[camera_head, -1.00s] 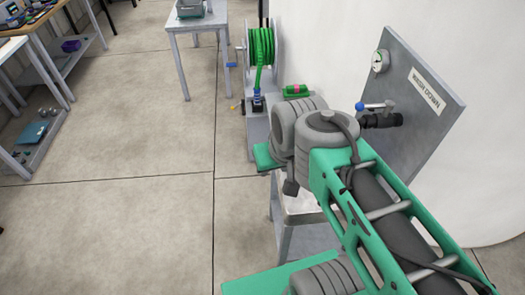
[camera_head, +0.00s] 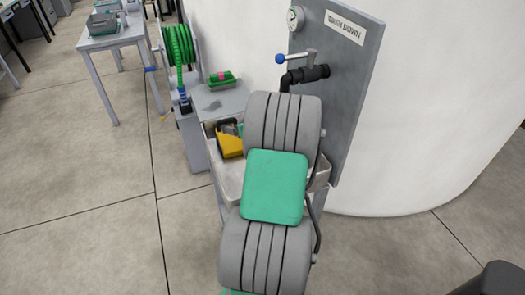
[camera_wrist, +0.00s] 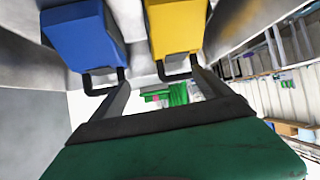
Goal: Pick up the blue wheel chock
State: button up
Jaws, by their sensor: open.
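The blue wheel chock (camera_wrist: 84,36) is at the upper left of the wrist view, with a dark loop handle on its near end. My gripper (camera_wrist: 160,85) is open and empty, with its two grey fingers apart below the chocks in that picture. The blue chock lies ahead of the left finger; I cannot tell whether they touch. A yellow chock (camera_wrist: 176,28) with a similar handle lies ahead of the right finger. In the head view the yellow chock (camera_head: 230,143) sits in a grey tray (camera_head: 231,184), while my arm hides my gripper and the blue chock.
A grey panel (camera_head: 350,95) with a valve (camera_head: 310,73) and gauge stands close to my arm. A green and pink item (camera_head: 222,78) lies on a grey surface behind the tray. A green hose reel (camera_head: 178,46) and a table (camera_head: 115,38) stand farther back. Floor is clear at left.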

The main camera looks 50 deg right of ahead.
jog(key=shift+o, duration=1)
jog(key=s+d+f, duration=0.2)
jog(key=s+d+f+m+h+b, duration=0.1)
jog(key=s+d+f, duration=0.1)
jog(key=d, duration=0.1)
jog(key=s+d+f+h, duration=0.1)
jog(key=s+d+f, duration=0.1)
jog(key=d, duration=0.1)
jog(key=shift+d+m+t, duration=0.2)
jog(key=shift+m+t, duration=0.1)
jog(key=shift+m, duration=0.1)
jog(key=x, duration=0.8)
jog(key=shift+w+d+r, duration=0.1)
jog(key=shift+w+d, duration=0.05)
jog(key=shift+w, duration=0.3)
jog(key=shift+r, duration=0.1)
jog(key=c, duration=1.7)
